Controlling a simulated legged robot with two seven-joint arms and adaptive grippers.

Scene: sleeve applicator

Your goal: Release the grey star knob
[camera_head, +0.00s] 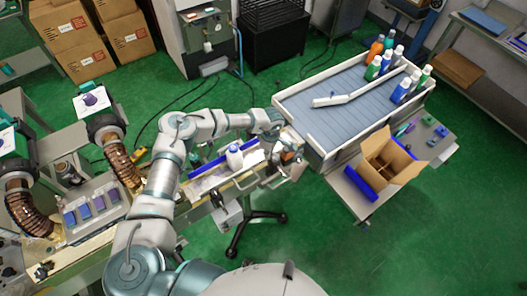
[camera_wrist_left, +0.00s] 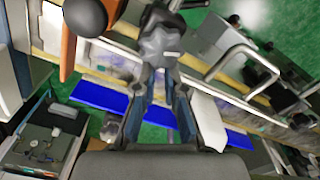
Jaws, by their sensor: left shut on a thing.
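The grey star knob (camera_wrist_left: 162,42) shows at the top middle of the left wrist view, between the tips of my left gripper (camera_wrist_left: 158,78). The fingers are closed on it. In the head view my left arm reaches across to the right, and the left gripper (camera_head: 287,148) is at the right end of the narrow conveyor. The knob itself is too small and too covered to make out there. My right gripper is in neither view.
A white bottle (camera_head: 235,157) stands on the narrow conveyor beside blue guide rails. A dark round knob (camera_wrist_left: 85,18) and a bent metal handle (camera_wrist_left: 243,62) are near the gripper. A wide table (camera_head: 330,85) with bottles and an open carton (camera_head: 385,160) are at right.

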